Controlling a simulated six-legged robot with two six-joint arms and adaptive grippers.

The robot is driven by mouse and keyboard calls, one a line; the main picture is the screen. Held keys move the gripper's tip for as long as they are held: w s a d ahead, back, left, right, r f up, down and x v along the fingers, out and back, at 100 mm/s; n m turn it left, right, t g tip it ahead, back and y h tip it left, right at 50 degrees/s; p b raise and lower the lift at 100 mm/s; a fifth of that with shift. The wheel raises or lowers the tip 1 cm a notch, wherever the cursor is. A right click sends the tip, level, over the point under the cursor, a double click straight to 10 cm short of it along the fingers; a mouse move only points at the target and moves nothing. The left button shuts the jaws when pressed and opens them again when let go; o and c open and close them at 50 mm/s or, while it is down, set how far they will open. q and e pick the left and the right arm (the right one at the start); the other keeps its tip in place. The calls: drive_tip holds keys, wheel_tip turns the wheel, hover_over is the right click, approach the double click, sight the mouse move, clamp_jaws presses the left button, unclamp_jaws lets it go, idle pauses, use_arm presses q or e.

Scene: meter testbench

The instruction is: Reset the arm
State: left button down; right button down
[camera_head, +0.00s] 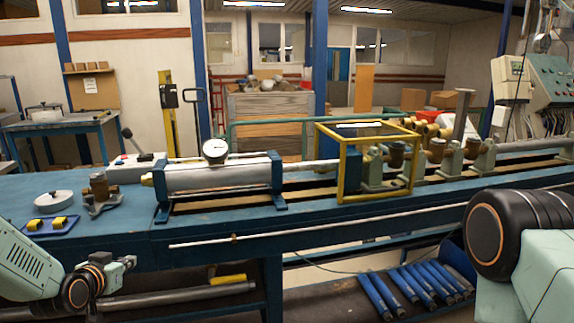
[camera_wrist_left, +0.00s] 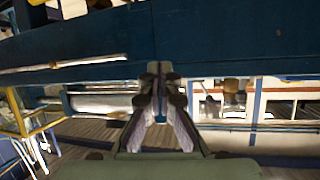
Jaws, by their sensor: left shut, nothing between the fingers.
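My left arm comes in at the lower left of the head view, in front of the blue bench. My left gripper (camera_head: 102,275) is small and partly hidden there by its own wrist, below the bench top. In the left wrist view the two fingers of the left gripper (camera_wrist_left: 158,75) lie together, shut, with nothing held between them. The dark blue bench edge lies behind the fingertips there; contact cannot be told. Of my right arm, only thick links with a black joint show at the lower right of the head view. Its gripper is out of view.
The blue bench (camera_head: 200,236) carries a grey cylinder (camera_head: 218,177), a dial gauge (camera_head: 215,150), a yellow frame (camera_head: 341,165) and brass meters. A white round lid (camera_head: 54,201) and yellow blocks lie at the left. Blue tubes (camera_head: 410,285) lie on the lower shelf.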

use_arm(q)
drive_tip(key=s+d+f+n+g+h, duration=0.15)
drive_tip(key=s+d+f+g, duration=0.45)
drive_tip(key=s+d+f, duration=0.8)
drive_tip(key=s+d+f+g, duration=0.1)
drive_tip(key=s+f+g, duration=0.1)
drive_tip(key=s, duration=0.8)
drive_tip(key=s+d+f+g, duration=0.1)
drive_tip(key=s+g, duration=0.1)
drive_tip(key=s, duration=0.8)
drive_tip(key=s+d+f+m+g, duration=0.1)
drive_tip(key=s+d+f+g, duration=0.1)
drive_tip(key=s, duration=0.8)
drive_tip(key=shift+f+g, duration=0.35)
drive_tip(key=shift+g, duration=0.25)
drive_tip(key=shift+w+d+y, duration=0.1)
drive_tip(key=shift+d+y, duration=0.05)
drive_tip(key=shift+y, duration=0.1)
